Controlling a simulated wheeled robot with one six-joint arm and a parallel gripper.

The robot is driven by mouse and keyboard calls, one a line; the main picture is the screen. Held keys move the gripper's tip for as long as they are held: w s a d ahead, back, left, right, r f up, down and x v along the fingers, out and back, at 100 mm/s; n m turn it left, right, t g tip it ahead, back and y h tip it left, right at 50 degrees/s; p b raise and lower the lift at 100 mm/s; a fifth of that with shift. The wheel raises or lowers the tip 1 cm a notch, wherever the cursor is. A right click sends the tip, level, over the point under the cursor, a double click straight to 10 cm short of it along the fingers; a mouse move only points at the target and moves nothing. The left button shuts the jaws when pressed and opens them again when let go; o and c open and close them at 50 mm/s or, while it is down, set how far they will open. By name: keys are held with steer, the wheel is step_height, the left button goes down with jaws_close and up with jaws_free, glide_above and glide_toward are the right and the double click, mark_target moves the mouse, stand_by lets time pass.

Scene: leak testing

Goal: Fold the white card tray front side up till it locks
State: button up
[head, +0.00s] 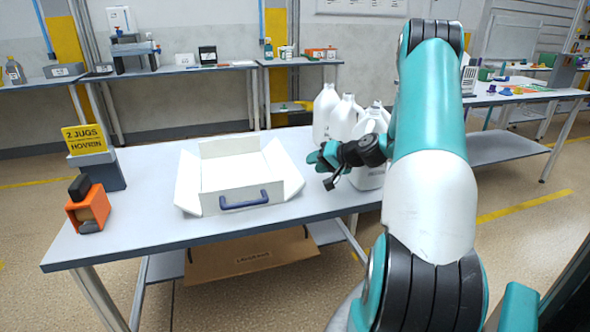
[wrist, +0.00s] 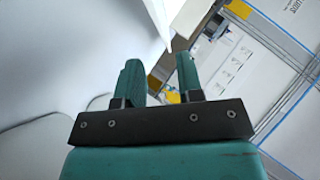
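The white card tray (head: 232,172) sits open on the table, left of centre in the head view. The left and right sides lean outward. My gripper (head: 318,158) is beyond the tray's right side, in front of the white jugs, apart from the front side. In the wrist view its two teal fingers (wrist: 158,64) are apart with nothing held between them. A blurred white surface fills the left of that view.
Several white jugs (head: 326,112) stand close behind and beside my gripper. A yellow sign (head: 84,139) on a grey stand and an orange device (head: 90,207) are at the table's left. A brown carton (head: 250,262) is below. The table front (head: 180,232) is clear.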

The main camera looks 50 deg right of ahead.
mark_target(295, 167)
steer(key=x, duration=0.9)
steer(key=shift+w+a, duration=0.1)
jaws_close()
